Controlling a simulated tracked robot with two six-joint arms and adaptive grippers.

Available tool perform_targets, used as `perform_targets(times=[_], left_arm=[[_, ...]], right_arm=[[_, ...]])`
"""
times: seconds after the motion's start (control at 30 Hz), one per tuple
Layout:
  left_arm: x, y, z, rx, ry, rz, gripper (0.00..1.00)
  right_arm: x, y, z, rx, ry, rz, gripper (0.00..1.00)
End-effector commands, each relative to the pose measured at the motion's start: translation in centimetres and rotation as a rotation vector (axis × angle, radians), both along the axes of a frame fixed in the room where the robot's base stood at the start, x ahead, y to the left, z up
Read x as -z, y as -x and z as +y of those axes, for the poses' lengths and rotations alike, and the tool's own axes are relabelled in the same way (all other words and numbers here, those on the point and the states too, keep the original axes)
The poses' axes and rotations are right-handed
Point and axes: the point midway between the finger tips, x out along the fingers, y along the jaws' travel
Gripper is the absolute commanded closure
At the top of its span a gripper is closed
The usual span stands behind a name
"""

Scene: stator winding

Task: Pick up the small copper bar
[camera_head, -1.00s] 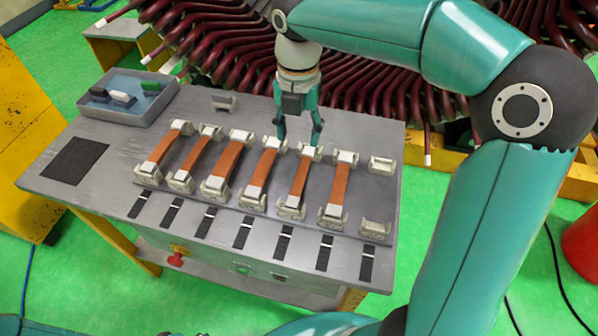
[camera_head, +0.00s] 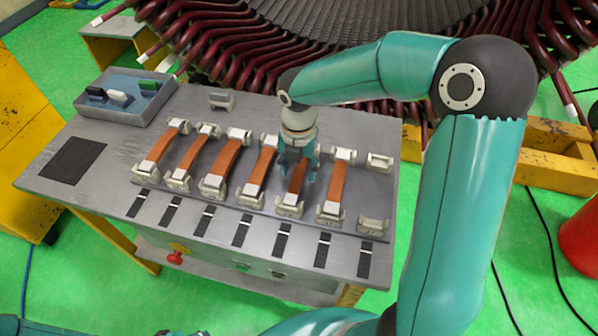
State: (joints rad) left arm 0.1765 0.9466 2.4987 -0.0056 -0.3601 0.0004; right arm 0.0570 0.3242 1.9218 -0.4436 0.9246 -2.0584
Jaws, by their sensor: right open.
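Several copper bars lie side by side on the grey table (camera_head: 110,180), each with its ends in pale holders. My right gripper (camera_head: 298,176) points down over the upper part of one copper bar (camera_head: 297,186), the second from the right. Its jaws are open and seem to be around or just above this bar; the exact contact is hidden. The gripper hides that bar's far end. Another copper bar (camera_head: 336,187) lies to its right and one (camera_head: 258,173) to its left. My left gripper is not in view.
An empty pair of holders (camera_head: 374,224) stands at the right end of the row. A grey tray (camera_head: 125,115) with small blocks stands at the table's back left. The large stator with dark red windings (camera_head: 220,55) rises behind the table.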

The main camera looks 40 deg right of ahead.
Motion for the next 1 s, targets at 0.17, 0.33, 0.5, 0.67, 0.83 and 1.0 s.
perform_targets(times=[0.17,0.33,0.5,0.67,0.83,1.0], left_arm=[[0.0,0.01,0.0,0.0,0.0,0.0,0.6],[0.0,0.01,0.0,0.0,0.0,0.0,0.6],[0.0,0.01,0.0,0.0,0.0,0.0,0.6],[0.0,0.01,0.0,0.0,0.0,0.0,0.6],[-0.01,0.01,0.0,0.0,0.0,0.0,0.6],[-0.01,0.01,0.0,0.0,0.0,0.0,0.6]], right_arm=[[0.22,0.01,-0.02,0.001,-0.001,-0.001,0.46],[0.2,0.01,-0.02,0.001,-0.001,-0.001,0.62],[0.18,0.0,-0.01,0.001,-0.001,-0.001,0.91],[0.17,0.0,-0.01,0.001,-0.001,-0.001,1.0],[0.12,-0.03,-0.01,0.001,-0.001,-0.002,1.0],[-0.01,-0.05,0.0,0.001,-0.001,-0.002,1.0]])
